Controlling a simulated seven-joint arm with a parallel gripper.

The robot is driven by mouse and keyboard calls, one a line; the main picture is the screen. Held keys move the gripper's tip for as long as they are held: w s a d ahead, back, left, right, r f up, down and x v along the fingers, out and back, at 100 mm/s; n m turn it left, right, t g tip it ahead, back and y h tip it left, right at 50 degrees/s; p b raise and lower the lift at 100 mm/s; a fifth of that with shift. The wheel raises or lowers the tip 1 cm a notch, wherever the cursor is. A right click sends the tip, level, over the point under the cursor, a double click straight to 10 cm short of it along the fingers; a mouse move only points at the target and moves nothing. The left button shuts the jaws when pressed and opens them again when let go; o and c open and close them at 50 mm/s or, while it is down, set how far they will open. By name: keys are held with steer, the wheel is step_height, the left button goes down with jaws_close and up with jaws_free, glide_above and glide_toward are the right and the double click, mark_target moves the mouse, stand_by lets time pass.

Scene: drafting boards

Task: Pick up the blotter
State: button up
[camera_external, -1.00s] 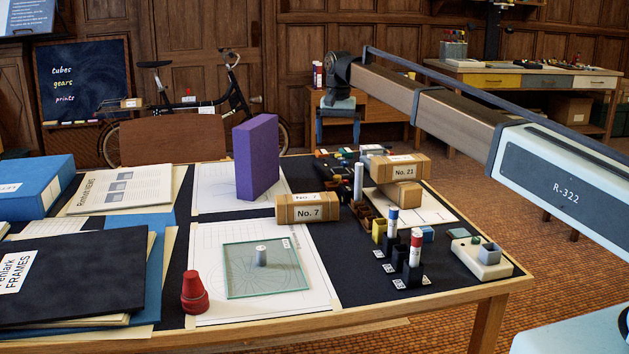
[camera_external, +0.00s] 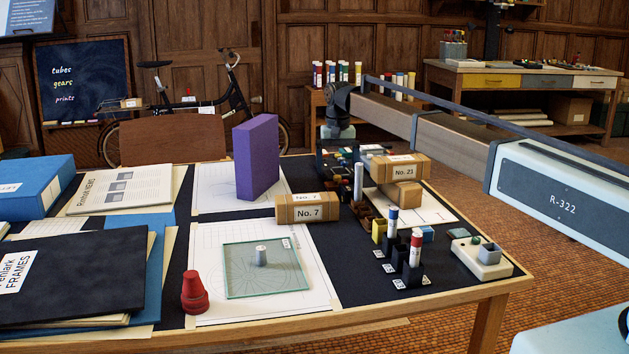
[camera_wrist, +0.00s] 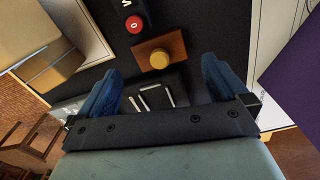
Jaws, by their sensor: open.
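In the wrist view, a wooden block with a round yellow knob (camera_wrist: 159,57), which looks like the blotter, lies on the dark mat. My gripper (camera_wrist: 160,76) is open, with its two blue fingers apart. The block appears between and just beyond the fingertips, and nothing is held. I cannot tell the height left between fingers and block. In the external view my gripper is low over the far part of the table, partly hidden among small objects, and I cannot make out the blotter there.
A tall purple box (camera_external: 257,157) stands left of my gripper. Cardboard boxes No. 7 (camera_external: 307,209) and No. 21 (camera_external: 398,168) are close by. In the wrist view, a black object with a red round end (camera_wrist: 135,24) lies beside the block, and pale slim pieces (camera_wrist: 150,97) lie near the fingers.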

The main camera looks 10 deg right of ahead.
mark_target(337, 179)
steer(key=shift+f, duration=2.65)
steer(key=c, duration=0.9)
steer(key=shift+c, duration=0.2)
